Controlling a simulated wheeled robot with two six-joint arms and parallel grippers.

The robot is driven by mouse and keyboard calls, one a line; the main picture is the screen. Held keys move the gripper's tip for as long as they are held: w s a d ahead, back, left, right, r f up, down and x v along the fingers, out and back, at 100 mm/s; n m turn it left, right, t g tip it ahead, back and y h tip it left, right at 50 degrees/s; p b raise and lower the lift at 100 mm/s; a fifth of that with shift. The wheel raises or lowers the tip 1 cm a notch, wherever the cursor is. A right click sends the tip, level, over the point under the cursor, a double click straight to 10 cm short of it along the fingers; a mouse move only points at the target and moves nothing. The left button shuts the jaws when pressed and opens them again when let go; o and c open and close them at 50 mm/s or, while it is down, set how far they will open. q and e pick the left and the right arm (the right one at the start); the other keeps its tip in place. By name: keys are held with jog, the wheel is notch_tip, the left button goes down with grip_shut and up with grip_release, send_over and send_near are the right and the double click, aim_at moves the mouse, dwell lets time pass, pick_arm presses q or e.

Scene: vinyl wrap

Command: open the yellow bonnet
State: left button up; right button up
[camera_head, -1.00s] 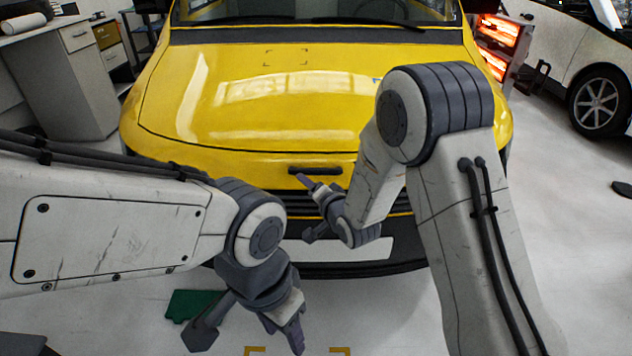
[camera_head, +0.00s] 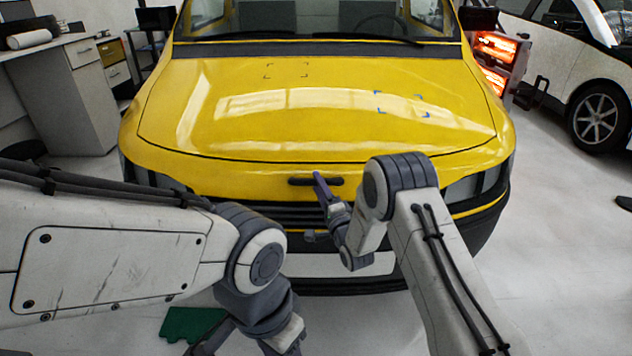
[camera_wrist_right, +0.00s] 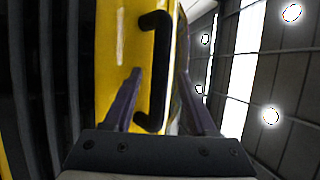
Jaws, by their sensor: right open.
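The yellow bonnet (camera_head: 270,110) is down flat on the front of the yellow car. A black bar handle (camera_head: 300,182) is on its front edge. My right gripper (camera_head: 318,208) is at the handle in the head view, one purple finger overlapping its right part. In the right wrist view the handle (camera_wrist_right: 155,60) stands upright between the two spread fingers of my open right gripper (camera_wrist_right: 160,75); I see no clear contact. My left gripper (camera_head: 248,343) hangs low at the bottom of the head view, its fingers spread apart and partly cut off by the frame.
The black grille and bumper (camera_head: 340,287) lie below the handle. A green object (camera_head: 190,323) is on the floor near my left gripper. A grey cabinet (camera_head: 75,95) stands left, a glowing heater (camera_head: 497,48) and a white car (camera_head: 570,80) right.

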jog(key=shift+x, duration=1.05)
grip_shut()
dwell(0.7)
